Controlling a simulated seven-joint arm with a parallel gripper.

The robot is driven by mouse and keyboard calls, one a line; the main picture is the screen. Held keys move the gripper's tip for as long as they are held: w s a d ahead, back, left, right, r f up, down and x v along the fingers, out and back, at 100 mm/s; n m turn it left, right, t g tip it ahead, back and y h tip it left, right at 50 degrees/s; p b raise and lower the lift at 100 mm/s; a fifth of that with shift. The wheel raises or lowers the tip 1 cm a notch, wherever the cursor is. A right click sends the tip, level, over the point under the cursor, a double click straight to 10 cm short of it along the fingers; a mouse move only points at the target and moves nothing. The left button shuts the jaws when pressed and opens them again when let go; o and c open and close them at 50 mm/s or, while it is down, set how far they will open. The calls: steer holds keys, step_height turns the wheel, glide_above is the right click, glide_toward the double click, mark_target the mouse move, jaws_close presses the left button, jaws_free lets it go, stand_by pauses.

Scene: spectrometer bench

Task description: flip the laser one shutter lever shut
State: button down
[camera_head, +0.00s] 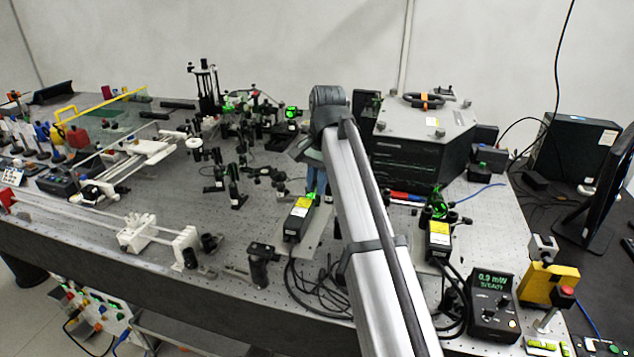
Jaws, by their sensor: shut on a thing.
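Two black lasers with yellow labels stand on the bench, the left laser (297,220) and the right laser (438,240). Which one is laser one cannot be read. Green light shows at the front of each. My gripper (318,183) points down at the front end of the left laser, partly hidden behind my forearm. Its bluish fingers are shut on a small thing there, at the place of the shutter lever. The lever itself is too small and covered to make out, so its position cannot be told.
A power meter (493,305) reading about 0.9 mW stands at the front right, beside a yellow block (549,284). Several optic mounts stand beyond the left laser. A large dark chamber (423,140) stands behind my arm. Loose black cables (318,290) lie in front of the left laser.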

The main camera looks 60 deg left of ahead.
steer(key=shift+a, duration=0.1)
steer(key=shift+s+a+t+h, duration=0.2)
steer(key=shift+s+t+h, duration=0.05)
steer(key=shift+t+h, duration=0.15)
steer(key=c, duration=1.1)
jaws_free()
steer(key=shift+r, duration=0.1)
step_height(320, 180, up, 7)
steer(key=shift+s+r, duration=0.15)
steer(key=shift+r, duration=0.05)
